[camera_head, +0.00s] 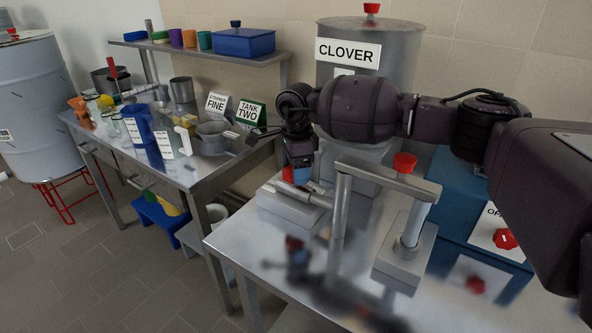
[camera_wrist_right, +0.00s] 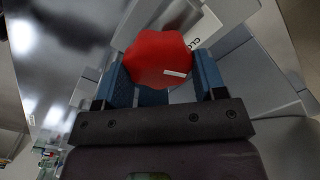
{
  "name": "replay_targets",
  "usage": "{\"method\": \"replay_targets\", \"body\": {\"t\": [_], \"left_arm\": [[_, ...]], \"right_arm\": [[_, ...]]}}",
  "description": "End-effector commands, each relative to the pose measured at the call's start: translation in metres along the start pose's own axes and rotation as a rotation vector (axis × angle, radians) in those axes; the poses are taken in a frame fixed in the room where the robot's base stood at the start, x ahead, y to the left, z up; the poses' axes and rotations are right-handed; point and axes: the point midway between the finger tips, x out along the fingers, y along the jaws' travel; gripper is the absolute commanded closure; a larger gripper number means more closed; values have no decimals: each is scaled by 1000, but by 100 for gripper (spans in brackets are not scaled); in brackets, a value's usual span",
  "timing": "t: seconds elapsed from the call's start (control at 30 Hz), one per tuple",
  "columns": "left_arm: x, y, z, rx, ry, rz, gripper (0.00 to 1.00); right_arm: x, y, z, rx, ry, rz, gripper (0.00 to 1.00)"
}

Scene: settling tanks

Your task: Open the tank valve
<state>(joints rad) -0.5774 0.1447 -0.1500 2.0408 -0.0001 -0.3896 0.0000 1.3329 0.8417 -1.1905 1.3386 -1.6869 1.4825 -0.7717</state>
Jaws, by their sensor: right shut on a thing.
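The grey cylindrical tank (camera_head: 385,60) labelled CLOVER stands at the back, with a red knob on its lid. My right gripper (camera_head: 296,176) is low in front of this tank, pointing down. In the right wrist view, its two blue fingers (camera_wrist_right: 165,92) are shut on a red lobed valve knob (camera_wrist_right: 160,58) with a short white mark. In the head view only a little of the red knob (camera_head: 288,174) shows beside the fingers. The valve body is mostly hidden. My left gripper is not in view.
A blue box (camera_head: 460,205) with a red switch is at right. A side table (camera_head: 185,176) holds jugs, a mortar and signs. The steel worktop's (camera_head: 255,240) front left is clear.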

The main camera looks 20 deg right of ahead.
Motion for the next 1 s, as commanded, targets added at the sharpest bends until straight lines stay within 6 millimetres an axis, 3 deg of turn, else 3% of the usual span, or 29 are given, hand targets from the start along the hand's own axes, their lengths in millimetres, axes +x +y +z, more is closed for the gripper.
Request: {"method": "replay_targets", "body": {"t": [1.0], "left_arm": [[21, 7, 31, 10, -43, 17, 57]], "right_arm": [[2, -5, 2, -935, -2, 1, 59]]}}
